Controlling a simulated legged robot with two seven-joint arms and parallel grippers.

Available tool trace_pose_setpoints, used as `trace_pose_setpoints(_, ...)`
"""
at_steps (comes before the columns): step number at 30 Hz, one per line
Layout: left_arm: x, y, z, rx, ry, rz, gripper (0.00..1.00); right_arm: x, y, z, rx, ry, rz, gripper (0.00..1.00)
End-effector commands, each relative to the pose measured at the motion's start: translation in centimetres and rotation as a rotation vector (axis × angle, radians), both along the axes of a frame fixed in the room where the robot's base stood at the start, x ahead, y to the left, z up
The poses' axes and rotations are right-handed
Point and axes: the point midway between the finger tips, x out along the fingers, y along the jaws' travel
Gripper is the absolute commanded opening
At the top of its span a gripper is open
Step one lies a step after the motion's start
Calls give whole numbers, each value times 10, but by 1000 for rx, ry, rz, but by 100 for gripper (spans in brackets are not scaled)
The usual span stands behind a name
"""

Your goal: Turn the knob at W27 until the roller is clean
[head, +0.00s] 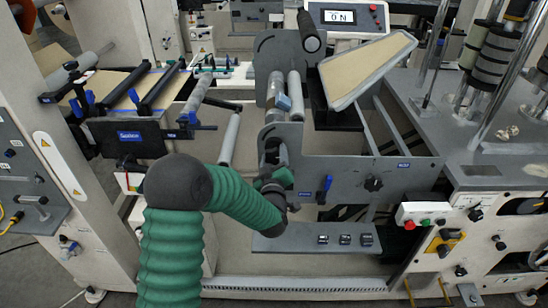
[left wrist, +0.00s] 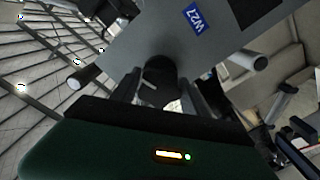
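My left gripper (head: 275,190) is at the left part of the grey side plate (head: 335,160), at the end of my green arm. In the left wrist view, a blue label reading W27 (left wrist: 195,18) is on the grey plate. A dark round knob (left wrist: 160,70) lies below it, between the two spread fingers of my left gripper (left wrist: 160,92). I cannot tell whether the fingers touch the knob. In the head view my gripper hides that spot. My right gripper is out of view.
A blue lever (head: 325,188) and a black star knob (head: 373,184) are right of my gripper. A shelf (head: 290,243) with small displays lies below. A control box with a red button (head: 409,224) is at the right. A screen (head: 340,16) stands behind.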

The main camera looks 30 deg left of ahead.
Motion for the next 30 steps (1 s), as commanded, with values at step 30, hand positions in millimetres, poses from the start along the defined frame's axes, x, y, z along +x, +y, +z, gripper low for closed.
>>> trace_pose_setpoints(30, 0, -1, 2, 973, 598, -4, 12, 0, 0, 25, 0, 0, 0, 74)
